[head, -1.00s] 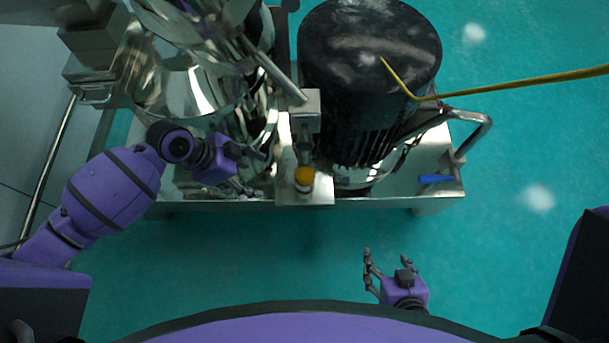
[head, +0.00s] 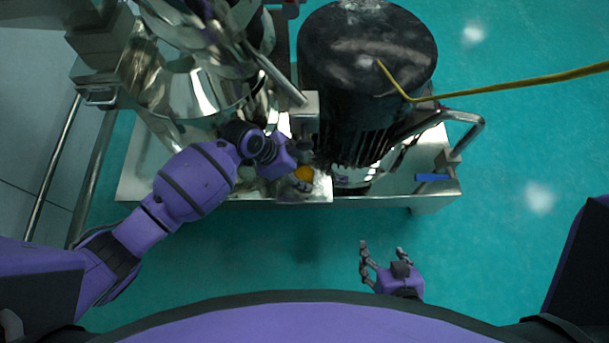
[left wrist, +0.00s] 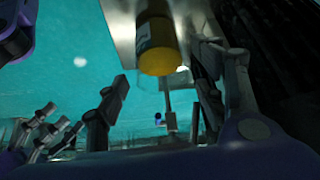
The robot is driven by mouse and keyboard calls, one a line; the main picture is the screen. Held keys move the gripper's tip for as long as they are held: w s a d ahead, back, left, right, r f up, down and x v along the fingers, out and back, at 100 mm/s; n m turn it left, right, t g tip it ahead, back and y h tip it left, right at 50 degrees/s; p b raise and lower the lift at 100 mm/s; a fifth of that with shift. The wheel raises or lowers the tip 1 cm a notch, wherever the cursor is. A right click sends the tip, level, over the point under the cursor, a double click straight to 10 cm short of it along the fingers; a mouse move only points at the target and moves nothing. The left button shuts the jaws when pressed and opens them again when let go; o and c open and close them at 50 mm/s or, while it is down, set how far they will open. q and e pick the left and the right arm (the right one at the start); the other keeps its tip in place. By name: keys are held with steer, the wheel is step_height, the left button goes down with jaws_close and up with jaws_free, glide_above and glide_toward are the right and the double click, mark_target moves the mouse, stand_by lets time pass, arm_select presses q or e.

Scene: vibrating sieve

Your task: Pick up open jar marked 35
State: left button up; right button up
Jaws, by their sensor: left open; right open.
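A small jar with orange-yellow contents (head: 303,174) stands on the metal ledge at the front of the machine. In the left wrist view the jar (left wrist: 159,52) shows a pale label with a dark mark that I cannot read. My left gripper (head: 303,164) is open right beside the jar, its fingers partly hidden in the head view. In the left wrist view its spread fingers (left wrist: 165,82) lie on either side of the jar, with no clear grip on it. My right gripper (head: 383,250) is open and empty over the floor.
A large black ribbed motor (head: 368,80) stands just behind the jar to the right. Shiny steel sieve parts (head: 190,85) rise behind my left arm. A bent metal handle (head: 465,118) and yellow cable (head: 500,90) are at the right. The floor in front is clear.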

arm_select(q)
steer(key=shift+d+f, duration=0.1)
steer(key=shift+f, duration=0.15)
jaws_close()
stand_by(0.3)
